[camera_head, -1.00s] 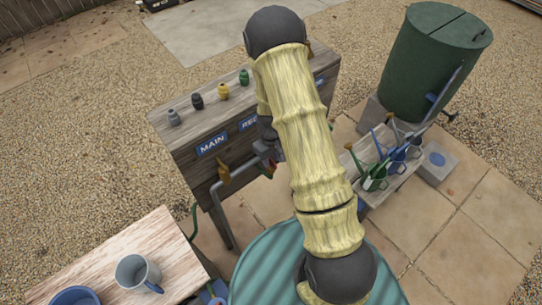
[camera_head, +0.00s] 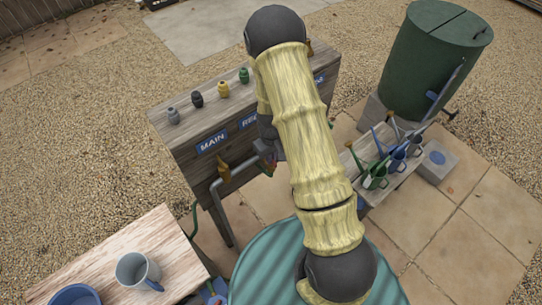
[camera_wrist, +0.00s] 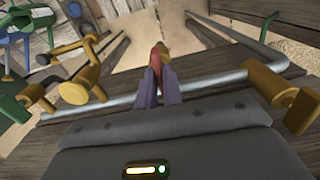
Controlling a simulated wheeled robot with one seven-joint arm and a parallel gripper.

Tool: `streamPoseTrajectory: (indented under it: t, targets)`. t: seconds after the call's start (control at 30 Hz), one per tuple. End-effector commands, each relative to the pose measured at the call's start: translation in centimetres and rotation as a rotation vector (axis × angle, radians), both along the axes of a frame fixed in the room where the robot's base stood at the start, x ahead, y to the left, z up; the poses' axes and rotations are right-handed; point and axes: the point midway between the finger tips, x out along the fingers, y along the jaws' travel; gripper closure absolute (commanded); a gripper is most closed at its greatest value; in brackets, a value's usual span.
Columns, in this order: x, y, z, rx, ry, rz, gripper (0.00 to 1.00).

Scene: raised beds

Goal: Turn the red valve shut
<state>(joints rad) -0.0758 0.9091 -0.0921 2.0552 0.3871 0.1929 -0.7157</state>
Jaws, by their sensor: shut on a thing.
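The red valve (camera_wrist: 156,58) has a red handle standing up from the grey pipe (camera_wrist: 205,84) in the wrist view. My gripper (camera_wrist: 158,82) is shut on this handle, its two purple fingers on either side of it. The fingers hide the lower part of the handle and its stem. In the head view my arm covers most of the valve and of its label. Only a small reddish patch shows there beside my gripper (camera_head: 268,160), and I cannot read the handle's angle from it.
Yellow valves stand on the pipe at left (camera_wrist: 75,92) and right (camera_wrist: 297,108) of the gripper. The wooden bench (camera_head: 185,150) carries small grey, black, yellow and green jars. A green barrel (camera_head: 430,65) and watering cans (camera_head: 377,178) stand at right, a mug (camera_head: 135,268) at lower left.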

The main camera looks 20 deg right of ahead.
Motion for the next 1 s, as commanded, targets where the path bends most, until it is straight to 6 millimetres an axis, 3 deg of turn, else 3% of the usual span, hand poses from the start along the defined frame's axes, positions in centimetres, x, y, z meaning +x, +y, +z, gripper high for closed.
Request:
streamPoseTrajectory:
  t: [0.37,1.0]
  targets:
    - [-0.03,0.03,-0.16,0.0,0.001,-0.213,1.0]
    - [-0.04,0.13,-0.04,0.0,0.002,-0.811,1.0]
